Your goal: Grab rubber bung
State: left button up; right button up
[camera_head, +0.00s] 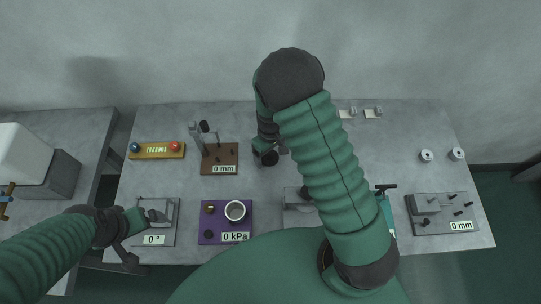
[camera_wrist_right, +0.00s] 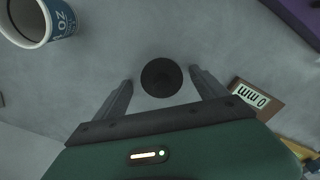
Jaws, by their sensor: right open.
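The rubber bung, a round black disc (camera_wrist_right: 161,77), is in the right wrist view, on the grey table between my right gripper's fingers. My right gripper (camera_wrist_right: 162,84) is open, with one finger on each side of the bung and a gap to each. In the head view my right gripper (camera_head: 268,150) is over the table's middle, right of the brown 0 mm board; the bung cannot be told apart from the dark gripper there. My left gripper (camera_head: 153,216) is at the left front, over the grey 0° device; its jaw opening is unclear.
A blue-and-white cup (camera_wrist_right: 38,22) stands at the wrist view's upper left. The brown 0 mm board (camera_head: 220,158) is left of my right gripper. My right arm covers part of the table.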

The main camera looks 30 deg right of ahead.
jog(key=shift+a, duration=0.3)
jog(key=shift+c, duration=0.9)
jog(key=shift+d, duration=0.25)
jog(key=c, duration=0.9)
jog(key=shift+a, duration=0.1)
jog(key=c, duration=0.4)
